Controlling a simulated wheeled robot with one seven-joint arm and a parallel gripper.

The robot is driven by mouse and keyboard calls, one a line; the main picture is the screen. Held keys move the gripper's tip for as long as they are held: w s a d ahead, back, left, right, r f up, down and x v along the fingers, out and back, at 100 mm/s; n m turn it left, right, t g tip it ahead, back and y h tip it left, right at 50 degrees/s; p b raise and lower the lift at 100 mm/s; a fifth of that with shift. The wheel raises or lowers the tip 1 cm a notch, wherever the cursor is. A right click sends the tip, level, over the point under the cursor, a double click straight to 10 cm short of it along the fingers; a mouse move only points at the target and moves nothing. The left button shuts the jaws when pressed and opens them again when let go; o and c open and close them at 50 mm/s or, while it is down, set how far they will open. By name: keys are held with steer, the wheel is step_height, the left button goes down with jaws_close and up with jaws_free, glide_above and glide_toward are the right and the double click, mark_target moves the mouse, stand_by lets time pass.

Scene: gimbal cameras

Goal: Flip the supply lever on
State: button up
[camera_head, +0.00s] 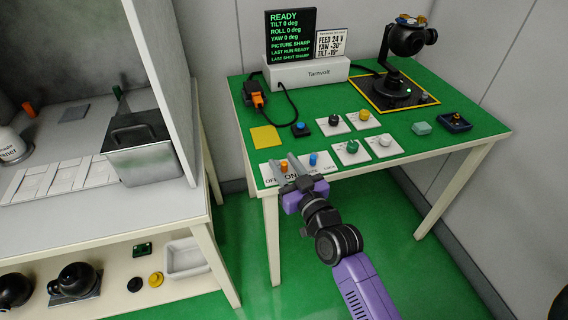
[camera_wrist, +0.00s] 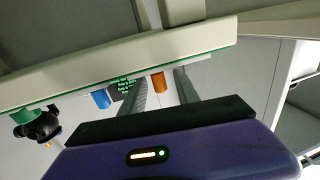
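An orange-capped lever (camera_head: 284,166) stands on a white plate (camera_head: 267,170) at the green table's front left edge. OFF is printed left of centre on the plate and ON to its right. My gripper (camera_head: 286,165) is open, its two grey fingers apart on either side of the orange cap. The orange cap (camera_wrist: 159,82) also shows between the fingers in the wrist view. I cannot tell whether a finger touches it. The lever's base is partly hidden by my gripper. A blue-capped lever (camera_head: 314,159) stands just to the right.
Several knob plates, including a green knob (camera_head: 352,147), lie behind and right. A Tarnvolt box (camera_head: 308,73) carries a screen (camera_head: 291,36) reading READY. A gimbal camera (camera_head: 404,42) stands at the back right. A grey bench (camera_head: 100,210) is at left.

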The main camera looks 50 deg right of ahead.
jaws_close()
steer(key=shift+f+b, duration=0.15)
steer(key=shift+b, duration=0.2)
steer(key=shift+d+f+b, duration=0.1)
steer(key=shift+b, duration=0.45)
steer(key=shift+d+f+n+y+b, duration=0.1)
steer(key=shift+n+y+b, duration=0.3)
steer(key=shift+b, duration=0.85)
steer(key=t+y+b, duration=0.1)
steer(key=b, duration=0.3)
steer(key=shift+d+n+y, duration=0.15)
steer(key=shift+n+y, duration=0.15)
steer(key=shift+n, duration=0.1)
steer(key=shift+r+b, duration=0.2)
steer(key=shift+b, duration=0.2)
steer(key=shift+r, duration=0.1)
